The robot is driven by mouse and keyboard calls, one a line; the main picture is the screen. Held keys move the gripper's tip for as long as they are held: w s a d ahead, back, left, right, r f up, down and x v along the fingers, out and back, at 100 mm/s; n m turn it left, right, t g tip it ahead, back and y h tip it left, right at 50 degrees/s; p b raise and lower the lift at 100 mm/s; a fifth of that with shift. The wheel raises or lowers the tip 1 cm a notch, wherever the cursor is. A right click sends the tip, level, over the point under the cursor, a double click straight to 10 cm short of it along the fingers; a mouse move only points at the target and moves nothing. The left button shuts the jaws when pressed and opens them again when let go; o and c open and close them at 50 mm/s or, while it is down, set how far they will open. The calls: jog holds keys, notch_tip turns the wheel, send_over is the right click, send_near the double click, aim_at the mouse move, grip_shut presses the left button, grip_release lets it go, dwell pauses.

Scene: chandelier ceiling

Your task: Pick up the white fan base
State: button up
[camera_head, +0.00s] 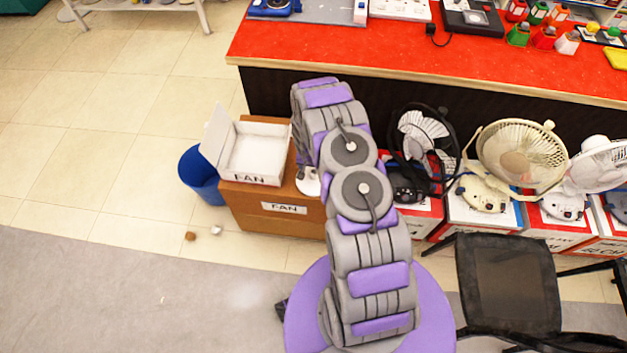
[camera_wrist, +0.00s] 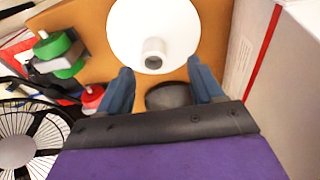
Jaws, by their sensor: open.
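The white fan base (camera_wrist: 130,45) is a round white disc with a short hollow stem standing up from it. It rests on a brown surface in the wrist view. In the head view a part of this white base (camera_head: 308,184) shows on the brown box (camera_head: 240,205), mostly hidden behind my arm. My gripper (camera_wrist: 160,72) is open and empty. Its two blue fingers point toward the near edge of the disc, one on either side of the stem's line. I cannot tell whether they touch it. The gripper is hidden behind my arm in the head view.
An open white tray (camera_head: 255,153) labelled FAN sits left of the base. A dark fan (camera_head: 423,140) and a cream fan (camera_head: 520,155) stand on boxes at the right. The red counter (camera_head: 400,48) is behind. A blue bin (camera_head: 200,177) stands left; the floor there is mostly clear.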

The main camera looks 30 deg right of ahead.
jog(key=shift+f, duration=0.4)
jog(key=f, duration=0.1)
jog(key=d+f+b, duration=0.1)
jog(key=f, duration=0.3)
jog(key=shift+d, duration=0.25)
jog(key=shift+a+r, duration=0.1)
jog(key=shift+a, duration=0.05)
jog(key=shift+c, duration=0.7)
grip_shut()
